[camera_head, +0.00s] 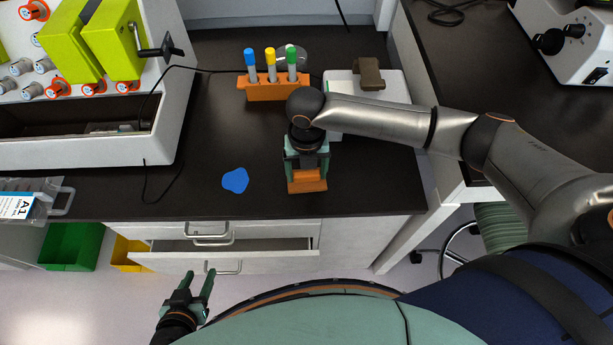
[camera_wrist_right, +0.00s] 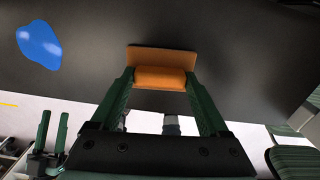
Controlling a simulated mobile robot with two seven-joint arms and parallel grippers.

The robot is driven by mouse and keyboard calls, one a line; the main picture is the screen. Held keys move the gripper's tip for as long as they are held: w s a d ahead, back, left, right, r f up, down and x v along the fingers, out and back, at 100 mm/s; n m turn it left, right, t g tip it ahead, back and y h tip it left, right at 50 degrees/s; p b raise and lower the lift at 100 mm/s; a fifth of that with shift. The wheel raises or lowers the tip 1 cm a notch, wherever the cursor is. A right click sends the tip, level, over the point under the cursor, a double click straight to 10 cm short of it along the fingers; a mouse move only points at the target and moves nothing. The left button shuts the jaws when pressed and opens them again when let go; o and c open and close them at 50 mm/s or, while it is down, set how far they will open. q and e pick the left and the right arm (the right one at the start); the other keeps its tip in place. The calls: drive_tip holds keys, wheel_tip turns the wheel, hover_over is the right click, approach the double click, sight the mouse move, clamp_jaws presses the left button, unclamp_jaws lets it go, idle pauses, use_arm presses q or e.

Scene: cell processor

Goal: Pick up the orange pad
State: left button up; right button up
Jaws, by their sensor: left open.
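The orange pad (camera_head: 307,183) is a flat orange plate with a rounded grip block, near the front edge of the dark bench. My right gripper (camera_head: 306,165) points at it from above. In the right wrist view, the pad's block (camera_wrist_right: 160,78) fills the gap between my right gripper's two green fingers (camera_wrist_right: 160,75), which touch both its ends. I cannot tell whether the pad rests on the bench or is slightly raised. My left gripper (camera_head: 197,276) is open and empty, low in front of the drawers; it also shows in the right wrist view (camera_wrist_right: 52,130).
A blue patch (camera_head: 235,180) lies left of the pad. An orange rack (camera_head: 273,91) with blue, yellow and green capped tubes stands behind, beside a white box (camera_head: 391,90). A white machine (camera_head: 165,120) stands at left with a black cable. A drawer (camera_head: 225,256) is partly open below.

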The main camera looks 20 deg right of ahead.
sight(306, 173)
drive_tip(key=c, duration=0.8)
drive_tip(key=shift+r, duration=0.5)
wheel_tip(306, 173, up, 2)
drive_tip(key=shift+w+r, duration=0.1)
drive_tip(key=shift+r, duration=0.15)
drive_tip(key=s+a+r, duration=0.2)
drive_tip(key=a+r, duration=0.1)
drive_tip(key=a, duration=0.1)
drive_tip(key=s+a+r, duration=0.6)
drive_tip(key=a, duration=0.1)
drive_tip(key=shift+a+r, duration=0.3)
drive_tip(key=o, duration=0.8)
clamp_jaws()
